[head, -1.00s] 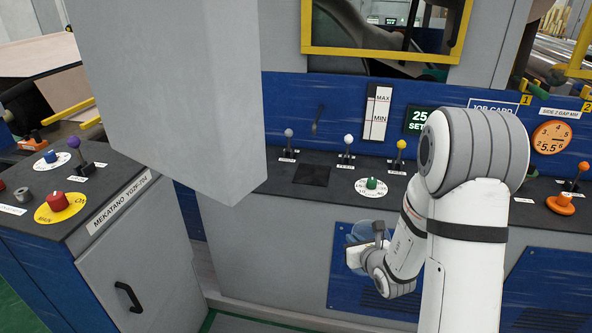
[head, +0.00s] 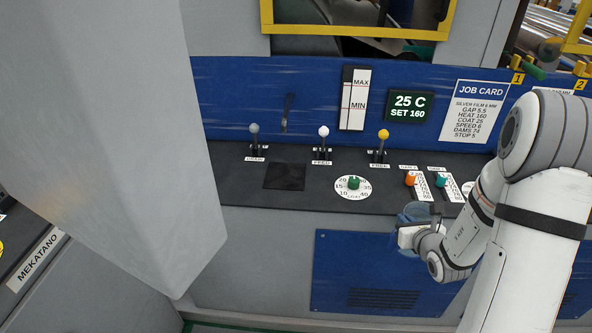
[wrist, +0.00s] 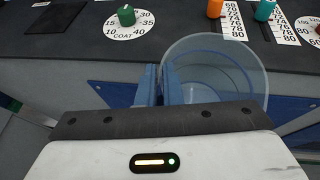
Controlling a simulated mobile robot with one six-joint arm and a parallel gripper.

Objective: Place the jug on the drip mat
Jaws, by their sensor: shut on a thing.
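The jug (head: 416,211) is a translucent bluish vessel, partly hidden behind my gripper in the head view. In the wrist view the jug (wrist: 222,66) shows its round open mouth and looks empty. My gripper (head: 408,235) is shut on the jug, with its blue fingers (wrist: 160,88) at the left side of the jug. It holds the jug in front of the console's front edge. The drip mat (head: 284,177) is a black square on the console top, left of the jug and bare. It also shows at the wrist view's top left (wrist: 56,19).
The dark console top (head: 232,192) has several levers behind the mat. A green COAT knob (head: 354,183) stands between mat and jug. Orange (head: 410,178) and teal (head: 441,180) sliders are to the right. A large grey housing (head: 110,130) blocks the left.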

